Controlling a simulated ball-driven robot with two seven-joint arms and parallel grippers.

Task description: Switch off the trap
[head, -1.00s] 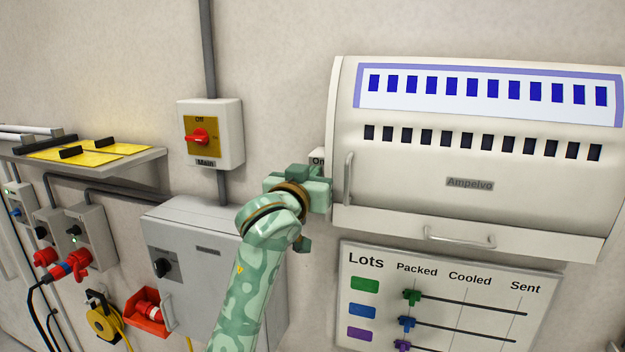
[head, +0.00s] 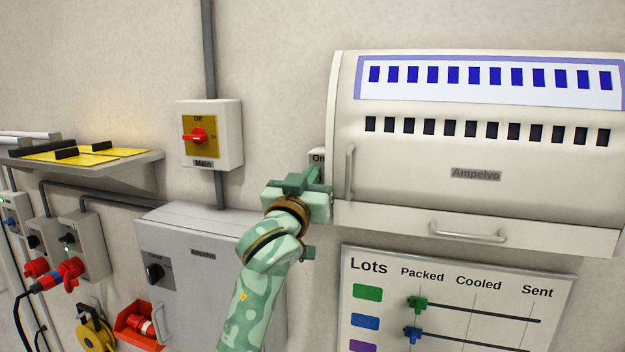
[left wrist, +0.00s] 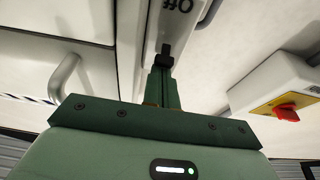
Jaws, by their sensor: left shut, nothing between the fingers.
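The white Ampelvo unit (head: 475,212) hangs on the wall, with a row of blue windows above a row of dark slots. A narrow switch plate marked "On" (head: 318,157) sits at its left side. In the left wrist view this plate (left wrist: 180,22) shows "Off" upside down and a small black switch (left wrist: 166,52). My left gripper (head: 317,177) is shut and empty, its fingers pointing up at the plate. In the left wrist view its fingertips (left wrist: 163,72) are right at the black switch; I cannot tell whether they touch. My right gripper is not in view.
A "Main" box with a red rotary knob (head: 195,136) is left of the gripper. A grey cabinet (head: 210,235) stands below it. A lots board (head: 455,262) hangs below the unit. A shelf (head: 110,170) and plugs are at far left.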

